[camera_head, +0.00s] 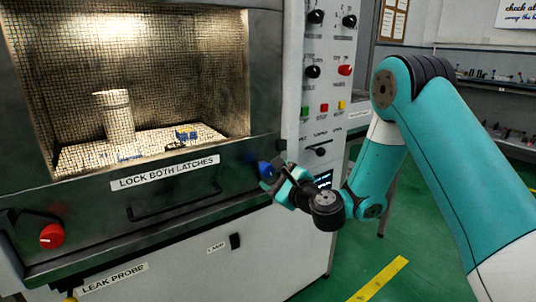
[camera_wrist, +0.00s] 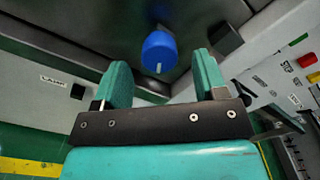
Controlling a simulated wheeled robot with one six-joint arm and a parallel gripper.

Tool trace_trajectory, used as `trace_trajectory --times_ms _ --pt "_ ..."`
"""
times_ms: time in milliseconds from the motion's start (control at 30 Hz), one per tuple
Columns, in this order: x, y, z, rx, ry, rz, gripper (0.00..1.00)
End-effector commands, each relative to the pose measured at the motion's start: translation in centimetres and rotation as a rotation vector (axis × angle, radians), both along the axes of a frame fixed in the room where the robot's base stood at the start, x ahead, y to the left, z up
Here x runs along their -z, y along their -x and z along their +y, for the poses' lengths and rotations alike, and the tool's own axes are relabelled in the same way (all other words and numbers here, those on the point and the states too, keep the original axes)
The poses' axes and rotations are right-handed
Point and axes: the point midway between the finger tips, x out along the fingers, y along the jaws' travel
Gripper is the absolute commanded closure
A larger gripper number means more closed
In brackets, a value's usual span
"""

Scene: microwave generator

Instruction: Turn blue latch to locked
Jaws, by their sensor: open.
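The blue latch (camera_wrist: 159,52) is a round blue knob with a white mark, on the dark front of the microwave generator. In the wrist view it sits ahead of the gap between my fingers. In the head view the blue latch (camera_head: 265,169) shows at the right of the door, partly hidden by my gripper (camera_head: 281,178). My gripper (camera_wrist: 161,82) has its two teal fingers spread apart, with nothing seen between them. The fingers look close to the knob; I cannot tell whether they touch it. The mark on the knob points toward the gripper side in the wrist view.
A red latch (camera_head: 51,235) is at the door's lower left. A door handle (camera_head: 175,200) runs below the "LOCK BOTH LATCHES" label. A dark block (camera_wrist: 226,39) sticks out beside the blue knob. A control panel (camera_head: 325,75) with knobs and buttons stands to the right.

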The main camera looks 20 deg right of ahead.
Motion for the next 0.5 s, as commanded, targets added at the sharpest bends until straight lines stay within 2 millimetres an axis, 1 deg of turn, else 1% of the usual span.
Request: trace_trajectory --times_ms 33,233,500 --pt "-0.7 -0.6 0.3 -0.001 0.0 0.001 0.34" --pt "-0.5 -2.4 0.8 -0.001 0.0 0.001 0.34" --pt "-0.1 -3.3 1.1 0.0 0.0 0.0 0.34"
